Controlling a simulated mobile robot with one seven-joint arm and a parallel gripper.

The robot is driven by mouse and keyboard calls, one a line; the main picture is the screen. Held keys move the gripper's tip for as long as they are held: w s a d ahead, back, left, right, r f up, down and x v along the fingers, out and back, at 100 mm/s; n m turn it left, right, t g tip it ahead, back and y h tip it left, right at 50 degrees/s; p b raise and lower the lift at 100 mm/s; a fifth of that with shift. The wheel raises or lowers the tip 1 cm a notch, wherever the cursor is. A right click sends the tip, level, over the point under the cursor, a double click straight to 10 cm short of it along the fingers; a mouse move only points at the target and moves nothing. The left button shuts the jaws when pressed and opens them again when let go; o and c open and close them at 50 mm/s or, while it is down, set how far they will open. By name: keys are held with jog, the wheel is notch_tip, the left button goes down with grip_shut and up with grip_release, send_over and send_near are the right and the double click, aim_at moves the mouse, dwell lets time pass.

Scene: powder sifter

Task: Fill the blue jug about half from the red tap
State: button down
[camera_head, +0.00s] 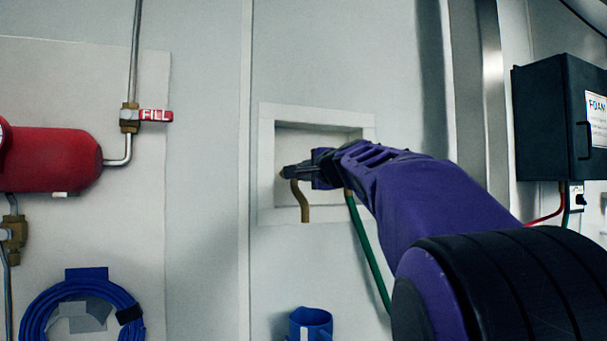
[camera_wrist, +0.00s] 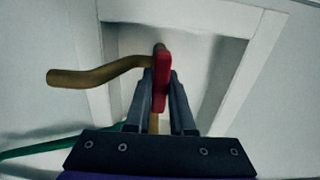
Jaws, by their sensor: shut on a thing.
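My gripper (camera_head: 291,171) reaches into a white-framed wall recess. In the wrist view my gripper (camera_wrist: 160,100) has its two fingers on either side of the red tap handle (camera_wrist: 161,76) and is shut on it. The handle is hidden behind my fingers in the head view. The brass spout (camera_head: 303,205) curves down out of the recess; it also shows in the wrist view (camera_wrist: 95,76). No flowing liquid is visible. The blue jug (camera_head: 311,324) stands below the spout, cut off by the bottom edge; its inside and level cannot be seen.
A green hose (camera_head: 366,250) hangs from near the recess (camera_head: 267,165). At left are a red tank (camera_head: 50,160), a valve with a red FILL lever (camera_head: 155,115) and a coiled blue hose (camera_head: 40,312). A dark box (camera_head: 545,120) is on the right wall.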

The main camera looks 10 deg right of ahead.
jog(key=c, duration=0.8)
grip_release()
